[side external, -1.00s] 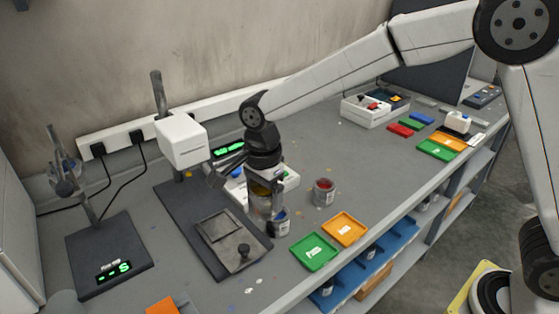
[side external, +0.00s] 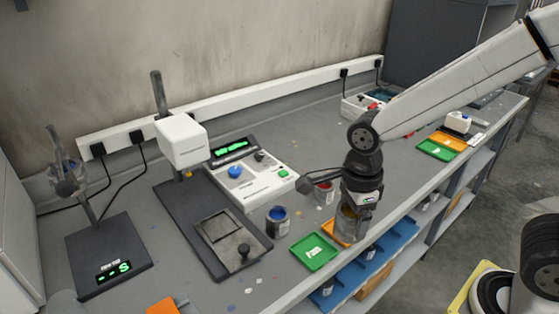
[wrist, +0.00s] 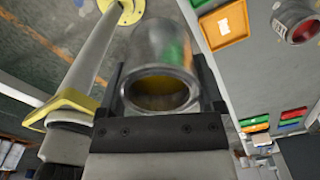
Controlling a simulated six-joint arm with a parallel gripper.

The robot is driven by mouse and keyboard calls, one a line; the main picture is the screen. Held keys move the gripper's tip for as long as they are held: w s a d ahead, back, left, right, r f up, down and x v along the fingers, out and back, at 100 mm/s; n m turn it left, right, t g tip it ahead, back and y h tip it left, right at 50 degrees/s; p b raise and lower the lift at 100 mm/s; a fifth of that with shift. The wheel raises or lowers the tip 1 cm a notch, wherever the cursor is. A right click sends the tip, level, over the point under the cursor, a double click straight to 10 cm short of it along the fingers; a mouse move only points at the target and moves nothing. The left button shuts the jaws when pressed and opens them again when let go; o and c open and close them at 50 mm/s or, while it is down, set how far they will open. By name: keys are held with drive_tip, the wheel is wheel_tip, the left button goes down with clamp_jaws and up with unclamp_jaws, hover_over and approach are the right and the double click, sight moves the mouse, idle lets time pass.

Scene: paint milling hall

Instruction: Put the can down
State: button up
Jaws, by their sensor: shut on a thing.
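My gripper (side external: 362,194) is shut on a metal can (side external: 347,224) with yellow inside, near the front edge of the bench. In the wrist view the can (wrist: 160,60) sits between the two fingers, its open rim facing the camera. In the side view the can covers part of an orange tray (side external: 330,229); in the wrist view that tray (wrist: 226,26) shows beside the can. I cannot tell whether the can touches anything below it. A green tray (side external: 314,252) lies to the left, apart from the can.
A can with blue paint (side external: 278,221) and a can with red paint (side external: 324,193) stand on the bench. A white control box (side external: 262,190) and a dark plate stand (side external: 190,215) are further left. Blue shelf bins (side external: 375,255) sit below the bench edge.

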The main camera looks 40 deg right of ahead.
drive_tip(key=s+d+f+m, duration=0.1)
drive_tip(key=s+d+m, duration=0.1)
drive_tip(key=s, duration=0.3)
drive_tip(key=shift+s+d+f, duration=0.2)
drive_tip(key=shift+w, duration=0.15)
drive_tip(key=w+f, duration=0.2)
drive_tip(key=w, duration=0.2)
drive_tip(key=w+a+f, duration=0.1)
drive_tip(key=w+f, duration=0.2)
drive_tip(key=w, duration=0.1)
drive_tip(key=w+f, duration=0.3)
drive_tip(key=w, duration=0.1)
drive_tip(key=shift+a, duration=0.4)
drive_tip(key=shift+w+a+f, duration=0.1)
drive_tip(key=shift+w+f, duration=0.45)
drive_tip(key=shift+f, duration=0.1)
drive_tip(key=shift+w+f, duration=0.3)
drive_tip(key=shift+f, duration=1.55)
drive_tip(key=shift+f, duration=0.1)
